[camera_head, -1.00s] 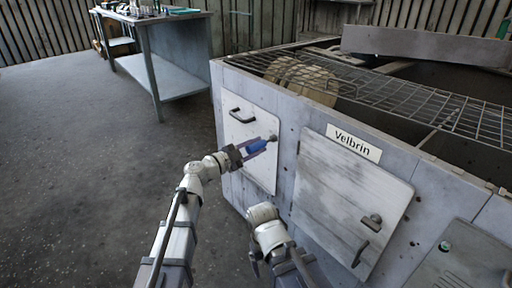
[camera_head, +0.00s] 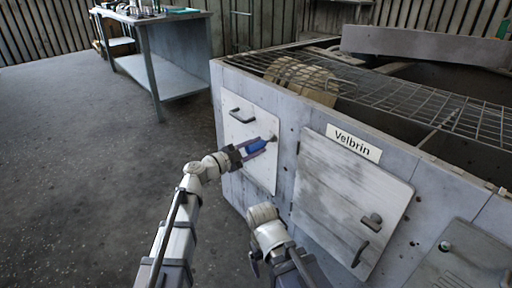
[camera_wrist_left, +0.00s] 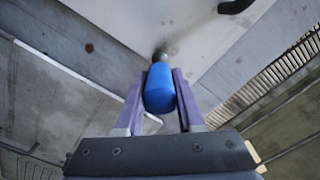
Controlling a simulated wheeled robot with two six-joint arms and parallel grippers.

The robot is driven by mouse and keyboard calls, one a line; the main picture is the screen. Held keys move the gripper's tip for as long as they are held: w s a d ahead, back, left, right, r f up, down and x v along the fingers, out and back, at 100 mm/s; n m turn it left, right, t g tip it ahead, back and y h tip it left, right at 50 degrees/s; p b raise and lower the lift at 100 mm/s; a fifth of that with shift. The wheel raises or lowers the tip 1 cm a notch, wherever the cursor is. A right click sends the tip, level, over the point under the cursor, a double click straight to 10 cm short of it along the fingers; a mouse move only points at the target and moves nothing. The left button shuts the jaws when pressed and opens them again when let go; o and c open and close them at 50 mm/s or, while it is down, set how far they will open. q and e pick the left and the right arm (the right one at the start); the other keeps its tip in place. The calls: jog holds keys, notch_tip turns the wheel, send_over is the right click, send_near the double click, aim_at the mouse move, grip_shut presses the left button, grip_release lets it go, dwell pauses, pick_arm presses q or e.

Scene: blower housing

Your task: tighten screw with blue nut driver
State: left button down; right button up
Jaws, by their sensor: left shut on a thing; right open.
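My left gripper (camera_head: 255,147) is shut on the blue nut driver (camera_head: 256,146), close to the white panel at the housing's left. In the left wrist view the blue handle (camera_wrist_left: 159,88) lies between the two purple fingers. The driver's far end points at a small grey, round screw or socket end (camera_wrist_left: 160,55) by the panel face. They line up, but I cannot tell the socket from the screw head or whether it is fully seated. My right gripper (camera_head: 254,263) is low in the head view, dark and partly hidden by its arm, apart from the housing.
The white panel (camera_head: 240,125) has a dark handle (camera_head: 240,116). To its right is a larger door (camera_head: 345,195) with a latch and handle, under a "Velbrin" label (camera_head: 354,143). A wire grate (camera_head: 400,95) covers the top. A workbench (camera_head: 160,70) stands far left; the floor between is clear.

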pick_arm(q)
jog(key=shift+s+a, duration=0.1)
jog(key=v, duration=1.2)
jog(key=shift+s+a, duration=0.15)
jog(key=shift+a, duration=0.15)
dwell(0.5)
dwell(0.3)
